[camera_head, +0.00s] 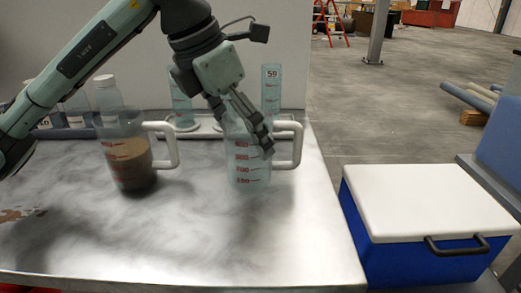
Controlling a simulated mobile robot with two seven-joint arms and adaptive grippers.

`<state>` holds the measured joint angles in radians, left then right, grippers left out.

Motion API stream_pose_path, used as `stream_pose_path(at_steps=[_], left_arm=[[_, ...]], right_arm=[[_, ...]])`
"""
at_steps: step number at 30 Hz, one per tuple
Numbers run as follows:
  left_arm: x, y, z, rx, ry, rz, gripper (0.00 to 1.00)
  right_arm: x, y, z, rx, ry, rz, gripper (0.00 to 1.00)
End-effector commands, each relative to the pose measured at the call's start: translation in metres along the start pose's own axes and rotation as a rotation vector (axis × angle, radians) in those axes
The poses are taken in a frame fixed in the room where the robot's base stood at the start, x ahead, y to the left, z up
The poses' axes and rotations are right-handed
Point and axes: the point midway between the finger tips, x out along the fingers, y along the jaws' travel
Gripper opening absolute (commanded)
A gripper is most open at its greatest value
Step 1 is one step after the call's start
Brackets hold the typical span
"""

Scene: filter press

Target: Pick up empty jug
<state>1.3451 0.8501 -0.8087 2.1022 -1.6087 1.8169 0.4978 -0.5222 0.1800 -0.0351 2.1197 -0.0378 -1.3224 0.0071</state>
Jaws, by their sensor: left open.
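The empty jug (246,172) is clear with red markings and a white handle on its right side. It stands upright on the metal table (215,235), right of the middle. My left gripper (262,142) is at the jug's upper right part, by the rim and handle, with its fingers pointing down. It is open, and its fingers hide part of the rim. I cannot tell whether the fingers touch the jug. A second jug (128,160) with brown liquid and a white handle stands to the left. My right gripper is not in view.
Bottles (106,93) and clear cylinders (271,88) stand along the back of the table by a grey wall. A blue cooler with a white lid (428,200) stands right of the table. The table's front middle is clear.

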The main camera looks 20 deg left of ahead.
Motion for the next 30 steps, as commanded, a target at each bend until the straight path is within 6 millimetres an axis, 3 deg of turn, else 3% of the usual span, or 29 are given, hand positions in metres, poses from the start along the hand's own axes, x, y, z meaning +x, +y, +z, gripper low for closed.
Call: stream_pose_path(at_steps=[7, 16, 30], left_arm=[[0.035, -0.002, -0.002, 0.0, 0.002, -0.003, 0.9], [0.041, -0.002, -0.002, 0.001, -0.001, -0.001, 0.9], [0.04, -0.002, -0.002, 0.002, -0.002, -0.001, 0.36]], right_arm=[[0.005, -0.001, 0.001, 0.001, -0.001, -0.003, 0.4], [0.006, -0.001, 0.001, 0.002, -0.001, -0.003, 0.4], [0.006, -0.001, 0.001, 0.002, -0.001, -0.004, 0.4]])
